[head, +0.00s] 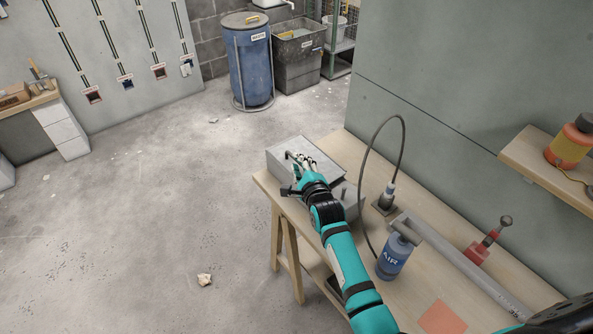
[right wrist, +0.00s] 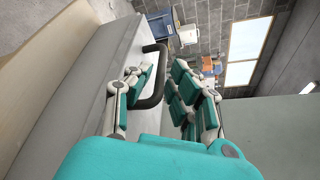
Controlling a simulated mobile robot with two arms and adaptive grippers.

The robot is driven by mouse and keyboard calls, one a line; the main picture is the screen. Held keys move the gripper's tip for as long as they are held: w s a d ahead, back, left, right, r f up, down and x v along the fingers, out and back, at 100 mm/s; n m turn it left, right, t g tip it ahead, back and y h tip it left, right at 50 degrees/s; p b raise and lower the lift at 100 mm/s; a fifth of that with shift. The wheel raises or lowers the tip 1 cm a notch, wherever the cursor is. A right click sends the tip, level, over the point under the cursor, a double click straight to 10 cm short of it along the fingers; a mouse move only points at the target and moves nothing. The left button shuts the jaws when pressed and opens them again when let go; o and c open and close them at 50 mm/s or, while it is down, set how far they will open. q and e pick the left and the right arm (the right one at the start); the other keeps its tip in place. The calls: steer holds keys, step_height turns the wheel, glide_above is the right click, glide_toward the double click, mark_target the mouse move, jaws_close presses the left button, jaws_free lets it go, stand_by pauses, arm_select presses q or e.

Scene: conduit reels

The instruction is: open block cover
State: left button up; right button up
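The grey block with its cover (head: 284,155) stands at the far left end of the wooden workbench. My right gripper (head: 302,161) is over the block in the head view and hides part of its top. In the right wrist view the grey cover (right wrist: 118,45) lies along the left, with a black bar handle (right wrist: 158,80) on it. The teal fingers of my right gripper (right wrist: 160,88) are spread, with the handle between them. A gap shows between the handle and the fingers on the right. My left gripper is not in view.
On the workbench (head: 405,307) are a blue AIR bottle (head: 393,260), a looped black hose (head: 402,150), a long grey rail (head: 465,265) and a red hand tool (head: 478,252). A wall shelf (head: 540,160) juts out at right. The floor left of the bench is open.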

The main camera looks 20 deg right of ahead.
steer(key=shift+b+x, duration=0.75)
steer(key=shift+x, duration=0.65)
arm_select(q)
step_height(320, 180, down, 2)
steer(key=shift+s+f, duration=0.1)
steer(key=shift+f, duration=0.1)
arm_select(e)
jaws_close()
